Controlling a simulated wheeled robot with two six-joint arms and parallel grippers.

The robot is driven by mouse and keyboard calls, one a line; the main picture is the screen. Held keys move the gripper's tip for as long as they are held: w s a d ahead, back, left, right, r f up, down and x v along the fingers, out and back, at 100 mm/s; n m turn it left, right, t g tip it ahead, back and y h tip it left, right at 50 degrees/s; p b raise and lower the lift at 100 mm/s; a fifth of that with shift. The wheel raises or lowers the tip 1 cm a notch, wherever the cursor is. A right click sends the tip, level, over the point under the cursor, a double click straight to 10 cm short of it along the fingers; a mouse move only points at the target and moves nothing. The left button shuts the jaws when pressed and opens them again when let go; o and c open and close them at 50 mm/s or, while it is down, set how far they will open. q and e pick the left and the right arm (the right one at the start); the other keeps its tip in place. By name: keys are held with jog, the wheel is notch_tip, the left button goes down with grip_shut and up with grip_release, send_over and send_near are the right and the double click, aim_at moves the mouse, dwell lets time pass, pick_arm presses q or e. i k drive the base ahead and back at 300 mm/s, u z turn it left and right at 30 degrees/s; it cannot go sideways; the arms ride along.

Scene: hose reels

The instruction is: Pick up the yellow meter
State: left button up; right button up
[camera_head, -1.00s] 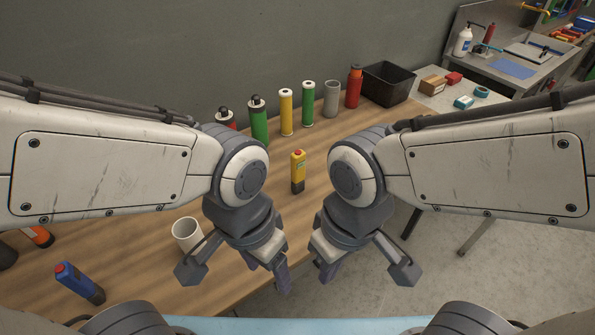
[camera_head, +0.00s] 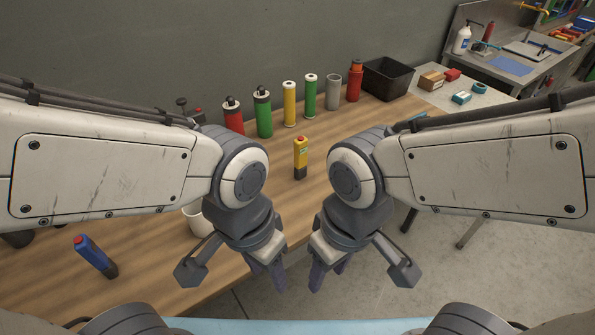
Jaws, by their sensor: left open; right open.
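The yellow meter (camera_head: 300,157) stands upright on the wooden table, with a red top and a dark lower end. It shows between my two forearms, beyond both grippers. My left gripper (camera_head: 279,284) is open and empty, pointing down at the near edge of the table. My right gripper (camera_head: 328,278) is open and empty, beside the left one. Neither gripper touches the meter.
Several cylinders, such as the green one (camera_head: 263,114), stand in a row behind the meter, with a black bin (camera_head: 387,79) at the far end. A white cup (camera_head: 197,222) and a blue device (camera_head: 96,256) are on the left. Bare wood (camera_head: 290,207) surrounds the meter.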

aim_at(300, 148)
jog(key=k, duration=1.05)
jog(key=z, duration=0.8)
jog(key=i, duration=1.35)
jog(key=u, duration=0.55)
jog(key=i, duration=0.8)
jog(key=u, duration=0.8)
